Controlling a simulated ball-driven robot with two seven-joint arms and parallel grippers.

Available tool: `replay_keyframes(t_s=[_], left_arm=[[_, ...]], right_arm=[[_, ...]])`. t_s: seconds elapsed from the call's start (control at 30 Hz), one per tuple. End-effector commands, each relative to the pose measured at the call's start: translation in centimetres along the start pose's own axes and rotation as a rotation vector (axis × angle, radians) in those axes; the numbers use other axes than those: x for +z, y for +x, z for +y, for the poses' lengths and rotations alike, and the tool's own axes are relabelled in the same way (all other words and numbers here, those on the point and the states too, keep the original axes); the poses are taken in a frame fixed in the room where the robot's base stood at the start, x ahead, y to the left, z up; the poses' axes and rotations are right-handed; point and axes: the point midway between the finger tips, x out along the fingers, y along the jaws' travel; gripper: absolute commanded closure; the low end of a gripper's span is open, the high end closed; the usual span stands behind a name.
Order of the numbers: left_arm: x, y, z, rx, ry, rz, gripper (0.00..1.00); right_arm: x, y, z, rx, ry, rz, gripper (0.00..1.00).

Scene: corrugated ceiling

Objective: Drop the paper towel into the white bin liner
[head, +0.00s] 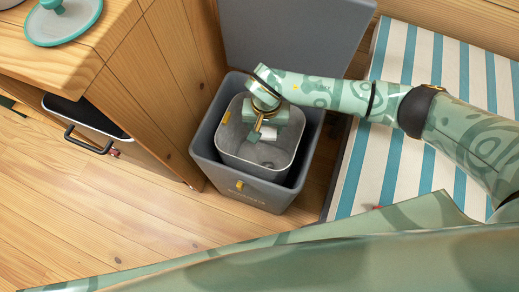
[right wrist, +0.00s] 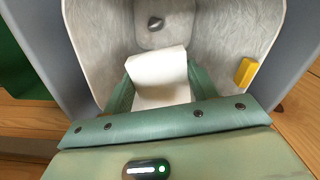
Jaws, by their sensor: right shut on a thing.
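The paper towel (right wrist: 158,75) is a white piece held between the fingers of my right gripper (right wrist: 158,88). In the head view the right gripper (head: 262,134) reaches down into the opening of the bin, with a bit of the paper towel (head: 268,133) showing beside it. The bin liner (head: 228,147) is a whitish-grey open container inside a dark grey bin (head: 205,140). In the right wrist view the liner (right wrist: 95,50) surrounds the towel on the far side and both sides. My left gripper is not in view.
The bin's grey lid (head: 290,35) stands open behind it. A wooden cabinet (head: 140,80) with an open drawer (head: 85,125) is at the left. A blue-and-white striped mat (head: 400,165) lies at the right. A small yellow piece (right wrist: 246,73) sits on the liner's wall.

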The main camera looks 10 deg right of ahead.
Motion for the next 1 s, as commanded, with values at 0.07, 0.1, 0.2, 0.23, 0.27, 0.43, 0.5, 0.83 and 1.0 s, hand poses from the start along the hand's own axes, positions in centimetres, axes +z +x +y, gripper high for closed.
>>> replay_keyframes(t_s=[0.07, 0.1, 0.2, 0.23, 0.27, 0.43, 0.5, 0.83, 1.0], left_arm=[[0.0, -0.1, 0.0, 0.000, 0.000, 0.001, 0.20], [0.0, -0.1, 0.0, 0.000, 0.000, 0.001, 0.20], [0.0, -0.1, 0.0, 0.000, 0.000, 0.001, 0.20], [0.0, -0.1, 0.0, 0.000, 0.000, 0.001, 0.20], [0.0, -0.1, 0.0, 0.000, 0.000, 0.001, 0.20], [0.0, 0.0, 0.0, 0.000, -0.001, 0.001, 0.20], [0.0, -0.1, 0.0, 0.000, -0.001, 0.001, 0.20], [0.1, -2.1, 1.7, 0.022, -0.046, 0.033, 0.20], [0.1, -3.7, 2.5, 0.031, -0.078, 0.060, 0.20]], right_arm=[[0.0, -0.1, 0.0, 0.000, 0.000, 0.001, 0.63], [0.0, -0.1, 0.0, 0.000, 0.000, 0.001, 0.63], [0.0, -0.1, 0.0, -0.001, 0.000, 0.001, 0.28], [0.0, -0.1, 0.0, -0.001, 0.000, 0.001, 0.20], [0.0, -0.1, 0.0, -0.001, 0.000, 0.001, 0.17], [0.0, -0.1, 0.0, -0.001, 0.000, 0.001, 0.17], [0.0, -0.1, 0.0, -0.001, 0.000, 0.001, 0.17], [-0.2, -6.0, 0.0, -0.004, -0.001, 0.012, 0.17], [-0.2, -10.8, -0.1, -0.004, -0.002, 0.012, 0.17]])
